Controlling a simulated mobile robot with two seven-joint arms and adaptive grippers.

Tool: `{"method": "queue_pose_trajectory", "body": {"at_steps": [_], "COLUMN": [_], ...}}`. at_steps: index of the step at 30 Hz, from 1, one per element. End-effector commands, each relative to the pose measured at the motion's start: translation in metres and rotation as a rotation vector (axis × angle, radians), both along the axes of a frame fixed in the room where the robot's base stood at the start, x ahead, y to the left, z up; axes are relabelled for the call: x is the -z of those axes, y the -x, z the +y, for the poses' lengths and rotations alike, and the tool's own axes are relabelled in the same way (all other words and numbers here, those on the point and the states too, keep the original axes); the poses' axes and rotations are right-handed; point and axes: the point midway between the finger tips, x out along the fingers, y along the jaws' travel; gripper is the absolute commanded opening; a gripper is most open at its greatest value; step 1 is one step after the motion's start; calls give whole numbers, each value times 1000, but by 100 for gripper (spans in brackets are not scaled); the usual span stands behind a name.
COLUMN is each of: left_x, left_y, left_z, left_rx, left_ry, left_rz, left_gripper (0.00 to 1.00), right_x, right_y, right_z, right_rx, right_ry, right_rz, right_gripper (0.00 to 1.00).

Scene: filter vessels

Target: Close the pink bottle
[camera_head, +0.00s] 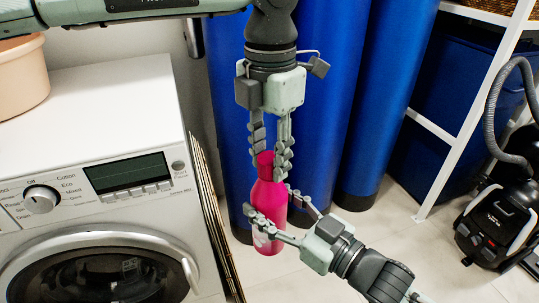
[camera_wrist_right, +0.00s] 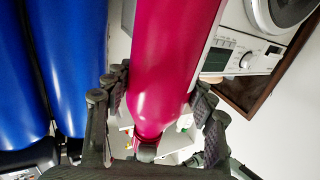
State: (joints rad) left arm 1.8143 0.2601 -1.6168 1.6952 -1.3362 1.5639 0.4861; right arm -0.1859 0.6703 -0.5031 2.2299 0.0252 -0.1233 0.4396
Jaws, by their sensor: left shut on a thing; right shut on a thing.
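The pink bottle (camera_head: 268,200) is held upright in mid-air in front of the blue cylinders. Its narrow top (camera_head: 265,158), a slightly darker pink, sits between the fingers of my left gripper (camera_head: 268,168), which comes down from above and is shut on it. I cannot tell whether this top is a separate cap or how tightly it is seated. My right gripper (camera_head: 271,205) reaches in from the lower right and is shut around the bottle's body. In the right wrist view the bottle (camera_wrist_right: 172,60) fills the middle between the right fingers (camera_wrist_right: 160,105).
A white washing machine (camera_head: 110,100) stands at the left with a peach tub (camera_head: 22,78) on it. Tall blue cylinders (camera_head: 310,100) stand close behind the bottle. A white shelf frame (camera_head: 468,125) and a black vacuum cleaner (camera_head: 495,225) are at the right. Floor is clear between.

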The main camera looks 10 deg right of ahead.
Motion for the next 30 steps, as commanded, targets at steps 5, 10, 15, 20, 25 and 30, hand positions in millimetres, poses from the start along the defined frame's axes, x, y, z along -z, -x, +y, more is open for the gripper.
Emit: {"method": "queue_pose_trajectory", "body": {"at_steps": [5, 10, 15, 20, 25, 30], "left_x": [0, 0, 0, -1, -13, -45], "left_y": [0, 0, 0, 0, -1, -1], "left_z": [0, 0, 0, 0, 0, -1], "left_rx": [-1, -1, 0, 0, -1, -1], "left_ry": [-1, -1, -1, -1, 1, 1], "left_rz": [-1, -1, -1, -1, -3, -5], "left_gripper": [0, 48, 56, 56, 56, 56], "right_x": [-2, -2, -2, -2, -2, -2], "right_y": [0, 0, 0, 0, 0, 0], "right_z": [0, 0, 0, 0, 0, 0], "right_rx": [-1, -1, -1, -1, -1, -1], "right_ry": [-2, -2, -2, -2, -2, -2], "right_rz": [-4, -4, -4, -4, -4, -4], "right_gripper": [0, 0, 0, 0, 0, 0]}}
